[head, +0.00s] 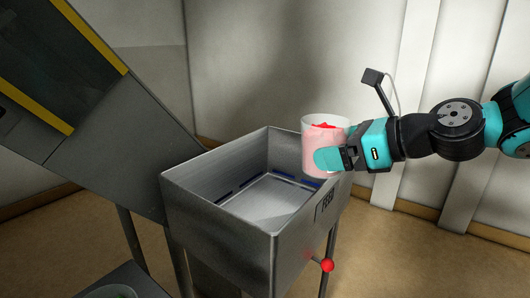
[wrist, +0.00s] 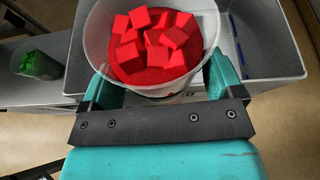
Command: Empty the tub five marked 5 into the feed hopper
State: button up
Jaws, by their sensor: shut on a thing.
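A translucent white tub (head: 312,130) is held in my gripper (head: 335,160) at the right rim of the feed hopper. In the wrist view the tub (wrist: 93,35) is upright and holds red cubes (wrist: 150,40) on red material. The gripper's teal fingers (wrist: 158,80) are shut on its two sides. The number on the tub cannot be read. The feed hopper (head: 215,225) is a grey metal bin marked FEED, with an open top and a bare floor with dark blue slots. It also shows in the wrist view (wrist: 270,65), beyond the tub and to the right.
A dark sloped chute with yellow edges (head: 85,35) stands left of the hopper. A red ball knob (head: 327,265) sticks out below the hopper's right side. Another tub with green contents (wrist: 38,65) stands on a grey surface (wrist: 30,92) at left in the wrist view.

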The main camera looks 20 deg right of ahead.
jog(key=shift+a+r+p, duration=0.15)
jog(key=shift+r+p, duration=0.05)
jog(key=shift+p, duration=0.3)
jog(key=shift+w+r+p, duration=0.1)
jog(key=shift+p, duration=0.35)
